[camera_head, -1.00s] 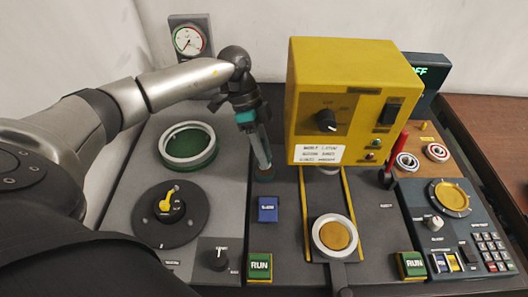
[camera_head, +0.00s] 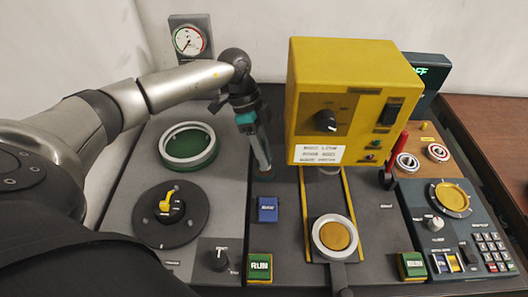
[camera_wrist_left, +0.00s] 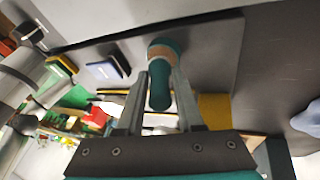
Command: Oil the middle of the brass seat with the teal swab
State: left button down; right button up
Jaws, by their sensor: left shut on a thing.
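My left gripper (camera_head: 262,160) points down just left of the yellow box. It is shut on the teal swab (camera_wrist_left: 159,88), whose teal handle lies between the two fingers in the left wrist view. A brownish band and a rounded teal end show beyond the fingers. In the head view the swab is mostly hidden by the fingers, and I cannot tell whether its lower end touches the panel. A brass disc in a silver ring (camera_head: 335,236) sits on the slide in front of the yellow box. Another brass disc (camera_head: 451,196) sits on the right panel. My right gripper is not in view.
The yellow box (camera_head: 350,80) stands right beside the left gripper. A green dish with a silver rim (camera_head: 188,146) and a black dial with a yellow knob (camera_head: 170,212) are at left. Bearing rings (camera_head: 437,152) lie on an orange board at right.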

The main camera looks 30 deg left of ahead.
aim_at(264, 147)
pick_arm(q)
jog(key=shift+f, duration=0.4)
jog(key=shift+s+f+p, duration=0.1)
jog(key=shift+p, duration=0.25)
dwell(2.1)
notch_tip(264, 147, up, 7)
jog(key=p, duration=0.8)
dwell(0.9)
